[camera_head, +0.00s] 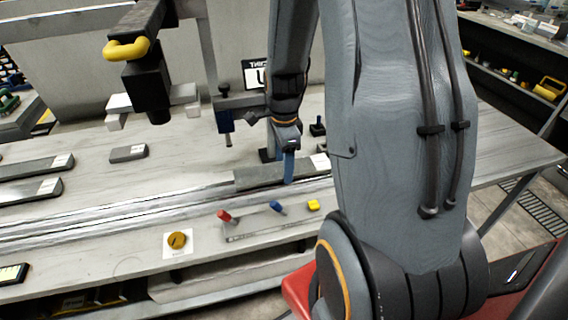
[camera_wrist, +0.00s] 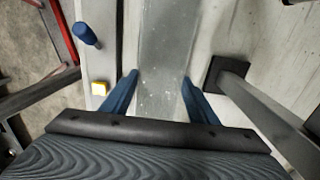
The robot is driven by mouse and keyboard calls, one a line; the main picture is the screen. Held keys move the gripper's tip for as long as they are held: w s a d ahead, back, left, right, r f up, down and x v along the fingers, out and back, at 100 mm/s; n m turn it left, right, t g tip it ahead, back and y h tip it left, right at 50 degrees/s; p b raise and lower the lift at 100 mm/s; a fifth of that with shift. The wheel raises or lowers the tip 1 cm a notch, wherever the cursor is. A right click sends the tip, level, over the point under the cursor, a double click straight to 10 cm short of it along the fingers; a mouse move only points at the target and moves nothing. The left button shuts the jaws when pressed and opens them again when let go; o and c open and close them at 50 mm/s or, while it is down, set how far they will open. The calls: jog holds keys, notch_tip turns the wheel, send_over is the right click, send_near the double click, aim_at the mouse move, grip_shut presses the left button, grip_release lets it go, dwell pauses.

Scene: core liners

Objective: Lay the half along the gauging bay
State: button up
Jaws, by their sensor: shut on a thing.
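The half (camera_head: 262,175) is a long grey piece with a white label at its right end, low over the bench beside the long rails (camera_head: 130,217). It also shows in the wrist view (camera_wrist: 163,55), running away from me between my blue fingers. My gripper (camera_head: 289,167) is shut on it, one finger at each side. I cannot tell whether the half touches the bench. No marking that I can read names the gauging bay.
Other grey halves (camera_head: 30,188) and a short grey block (camera_head: 128,153) lie on the bench at left. A red, blue (camera_head: 277,207) and yellow control row and a yellow knob (camera_head: 177,240) are at the front. A dark post with a square foot (camera_wrist: 228,72) stands close right of my fingers.

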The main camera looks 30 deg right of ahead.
jog(key=shift+f, duration=0.25)
jog(key=o, duration=2.4)
jog(key=shift+o, duration=0.2)
notch_tip(320, 180, up, 9)
jog(key=p, duration=0.7)
